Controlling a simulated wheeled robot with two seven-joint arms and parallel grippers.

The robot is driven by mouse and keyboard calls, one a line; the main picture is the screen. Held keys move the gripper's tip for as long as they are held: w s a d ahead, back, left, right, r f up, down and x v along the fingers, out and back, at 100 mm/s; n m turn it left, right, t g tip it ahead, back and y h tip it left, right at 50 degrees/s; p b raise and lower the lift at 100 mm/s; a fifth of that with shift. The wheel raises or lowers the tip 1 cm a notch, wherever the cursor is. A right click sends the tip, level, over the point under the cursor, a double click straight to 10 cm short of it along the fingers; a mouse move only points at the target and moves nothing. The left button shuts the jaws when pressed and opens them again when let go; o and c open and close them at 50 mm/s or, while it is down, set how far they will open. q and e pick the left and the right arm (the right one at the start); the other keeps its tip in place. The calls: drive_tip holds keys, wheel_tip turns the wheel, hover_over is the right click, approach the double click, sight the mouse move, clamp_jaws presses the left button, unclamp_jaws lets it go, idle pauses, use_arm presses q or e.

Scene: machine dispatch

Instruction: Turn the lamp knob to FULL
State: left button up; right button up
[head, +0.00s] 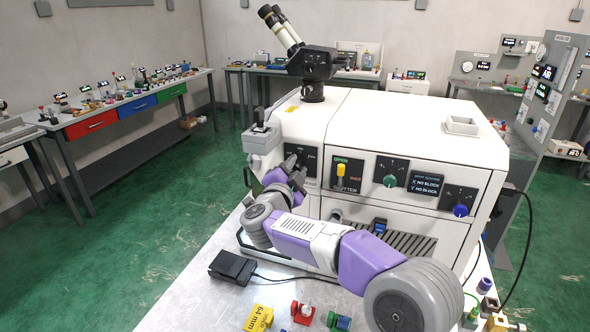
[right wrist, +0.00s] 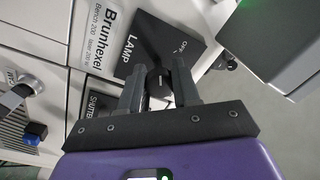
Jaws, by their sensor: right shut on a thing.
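The lamp knob (right wrist: 158,88) is small, dark and round, on a black panel (right wrist: 165,45) marked LAMP, with OFF at one corner. My right gripper (right wrist: 160,80) is shut on this knob, one finger on each side of it. In the head view the lamp panel (head: 309,154) is at the left end of the white machine's front. My right gripper (head: 287,178) is up against it there and hides the knob. I cannot read a FULL mark or the knob's pointer clearly. My left gripper is in neither view.
The white machine (head: 400,125) carries a yellow shutter lever (head: 341,171), a green knob (head: 390,181) and a blue knob (head: 460,210) right of the lamp panel. A black pedal (head: 232,267) and small coloured parts lie on the bench (head: 190,300). A joystick (head: 260,130) stands at the machine's left corner.

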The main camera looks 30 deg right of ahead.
drive_tip(key=o, duration=1)
drive_tip(key=shift+o, duration=0.2)
drive_tip(key=v, duration=0.7)
drive_tip(key=shift+s+a, duration=0.15)
drive_tip(key=shift+a, duration=0.1)
